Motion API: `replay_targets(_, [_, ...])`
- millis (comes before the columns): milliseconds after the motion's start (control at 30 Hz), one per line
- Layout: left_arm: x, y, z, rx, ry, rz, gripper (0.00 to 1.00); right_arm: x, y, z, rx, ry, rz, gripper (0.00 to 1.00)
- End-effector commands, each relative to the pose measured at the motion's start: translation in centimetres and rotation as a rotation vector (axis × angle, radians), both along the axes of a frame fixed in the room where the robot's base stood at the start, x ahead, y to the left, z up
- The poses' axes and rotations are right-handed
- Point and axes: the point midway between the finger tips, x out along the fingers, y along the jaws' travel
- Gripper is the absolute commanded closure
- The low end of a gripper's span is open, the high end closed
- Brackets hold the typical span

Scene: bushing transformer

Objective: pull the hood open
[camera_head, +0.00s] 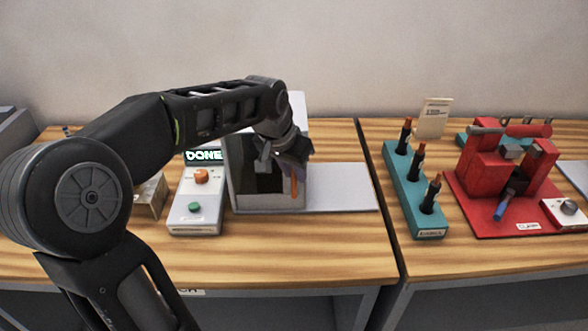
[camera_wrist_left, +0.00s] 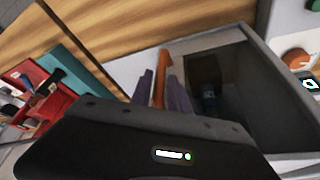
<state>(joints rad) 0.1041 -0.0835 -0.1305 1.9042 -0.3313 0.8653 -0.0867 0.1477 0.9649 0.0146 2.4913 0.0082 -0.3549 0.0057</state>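The hood (camera_head: 256,165) is a grey box with a dark front panel, standing on a pale base plate at the middle of the wooden table. An upright orange handle (camera_head: 294,187) is at its right front edge. My left gripper (camera_head: 291,160) reaches down to the handle from above. In the left wrist view the orange handle (camera_wrist_left: 160,80) stands between the two purple-grey fingers (camera_wrist_left: 163,92), which lie close against both sides. The dark panel or inside of the hood (camera_wrist_left: 215,85) shows beside them, with a dim block within. My right gripper is not in view.
A control box (camera_head: 196,205) with orange and green buttons and a "DONE" display stands just left of the hood. The pale plate (camera_head: 345,187) right of the hood is clear. A teal stand (camera_head: 412,195) and red fixture (camera_head: 490,170) are on the right table.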

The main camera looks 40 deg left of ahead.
Motion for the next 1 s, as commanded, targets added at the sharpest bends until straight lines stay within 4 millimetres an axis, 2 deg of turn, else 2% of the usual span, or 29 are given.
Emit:
replay_targets(67, [-0.01, 0.0, 0.02, 0.0, 0.0, 0.0, 0.79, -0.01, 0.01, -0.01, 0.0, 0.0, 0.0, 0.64])
replay_targets(333, [0.0, -0.02, 0.04, 0.0, -0.001, 0.0, 1.0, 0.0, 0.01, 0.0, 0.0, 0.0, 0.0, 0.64])
replay_targets(1000, [0.02, -0.04, 0.09, 0.001, -0.001, -0.003, 1.0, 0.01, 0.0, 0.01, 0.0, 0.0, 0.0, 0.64])
